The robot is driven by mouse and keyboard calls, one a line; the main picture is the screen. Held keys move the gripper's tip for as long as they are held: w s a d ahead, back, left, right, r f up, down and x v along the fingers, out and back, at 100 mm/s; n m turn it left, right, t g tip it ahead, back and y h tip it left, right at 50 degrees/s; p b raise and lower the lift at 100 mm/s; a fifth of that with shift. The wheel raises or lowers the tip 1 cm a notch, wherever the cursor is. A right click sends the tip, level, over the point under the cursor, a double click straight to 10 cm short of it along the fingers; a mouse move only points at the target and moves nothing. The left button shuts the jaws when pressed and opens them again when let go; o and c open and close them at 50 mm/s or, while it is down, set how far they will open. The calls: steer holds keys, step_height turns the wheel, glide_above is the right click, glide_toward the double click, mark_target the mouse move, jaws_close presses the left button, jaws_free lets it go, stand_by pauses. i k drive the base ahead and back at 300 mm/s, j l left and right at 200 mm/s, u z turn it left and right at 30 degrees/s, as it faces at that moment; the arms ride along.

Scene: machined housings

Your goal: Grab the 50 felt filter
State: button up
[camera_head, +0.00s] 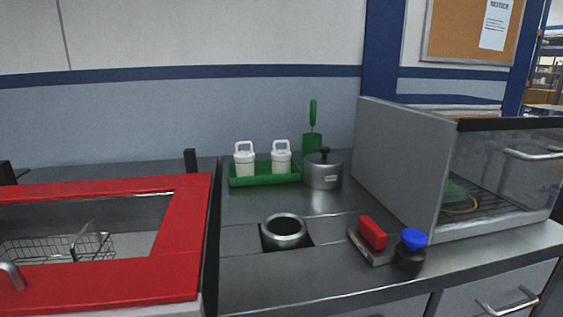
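Two white canisters with loop handles, a left one (244,160) and a right one (281,158), stand upright side by side in a green tray (265,181) at the back of the counter. They may be felt filters. No "50" marking can be read on either, so I cannot tell which one the task names. My gripper is not in view.
A lidded metal pot (323,174) and a green-handled tool (312,138) stand right of the tray. In front are a metal ring-shaped housing (284,226), a red block (372,232) and a blue-capped dark bottle (411,251). A red-framed basin (185,228) and glass-fronted cabinet (405,165) flank them.

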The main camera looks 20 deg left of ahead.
mark_target(280, 157)
steer(key=i+l+u, duration=0.2)
steer(key=i+u, duration=0.2)
steer(key=i+l+u, duration=0.35)
steer(key=i+l, duration=0.05)
steer(key=i, duration=0.1)
